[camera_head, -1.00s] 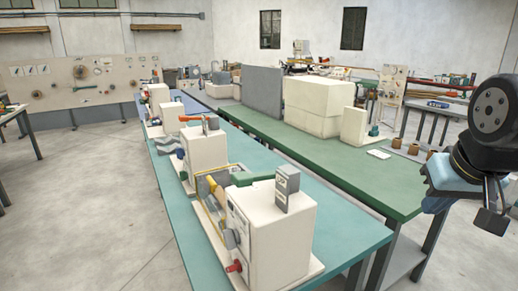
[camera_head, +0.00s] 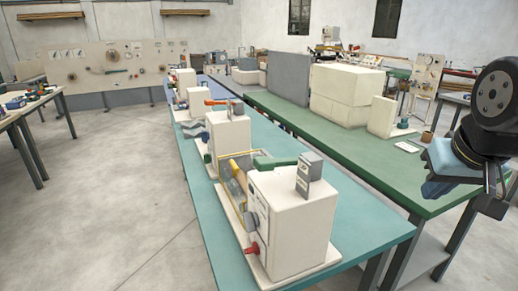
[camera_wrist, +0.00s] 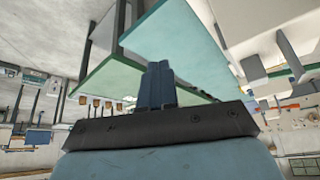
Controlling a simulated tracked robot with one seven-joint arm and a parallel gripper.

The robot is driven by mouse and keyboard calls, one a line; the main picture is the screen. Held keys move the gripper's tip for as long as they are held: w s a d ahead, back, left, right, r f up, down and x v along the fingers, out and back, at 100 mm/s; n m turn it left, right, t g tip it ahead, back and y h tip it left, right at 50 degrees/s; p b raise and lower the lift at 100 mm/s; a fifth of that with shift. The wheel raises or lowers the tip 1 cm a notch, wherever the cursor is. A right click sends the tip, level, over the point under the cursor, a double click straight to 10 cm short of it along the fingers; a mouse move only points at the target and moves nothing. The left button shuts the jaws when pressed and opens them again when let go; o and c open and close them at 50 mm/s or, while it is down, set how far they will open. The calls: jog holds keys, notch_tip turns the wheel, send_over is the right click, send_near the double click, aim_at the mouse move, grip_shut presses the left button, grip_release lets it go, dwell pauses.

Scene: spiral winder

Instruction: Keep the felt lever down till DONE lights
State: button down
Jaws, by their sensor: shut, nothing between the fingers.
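The nearest cream machine (camera_head: 291,225) stands on the teal bench in the head view. A green lever (camera_head: 275,162) lies across its top and a red knob (camera_head: 252,248) is low on its front. A grey box (camera_head: 309,174) with small panels sits on top; no DONE lettering or light can be made out. A machine behind has an orange-red lever (camera_head: 220,102). I cannot tell which lever is the felt one. My gripper (camera_wrist: 158,72) is shut and empty in the wrist view, apart from any lever. My arm hangs at the right edge of the head view.
The teal bench (camera_head: 365,220) runs away from me with several machines in a row. A green bench (camera_head: 420,190) with large cream housings (camera_head: 345,95) is to its right. A table (camera_head: 30,115) stands at the left. The floor (camera_head: 110,200) between is clear.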

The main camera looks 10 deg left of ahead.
jog(key=shift+a, duration=0.1)
notch_tip(320, 180, up, 14)
jog(key=n+g+y, duration=0.1)
jog(key=n+g, duration=0.5)
send_over(264, 159)
jog(key=w+d, duration=0.1)
jog(key=d, duration=0.1)
jog(key=shift+a+r, duration=0.1)
jog(key=f, duration=0.4)
jog(key=a+f, duration=0.1)
jog(key=f, duration=0.4)
jog(key=s+f, duration=0.1)
jog(key=f, duration=0.4)
jog(key=shift+a, duration=0.25)
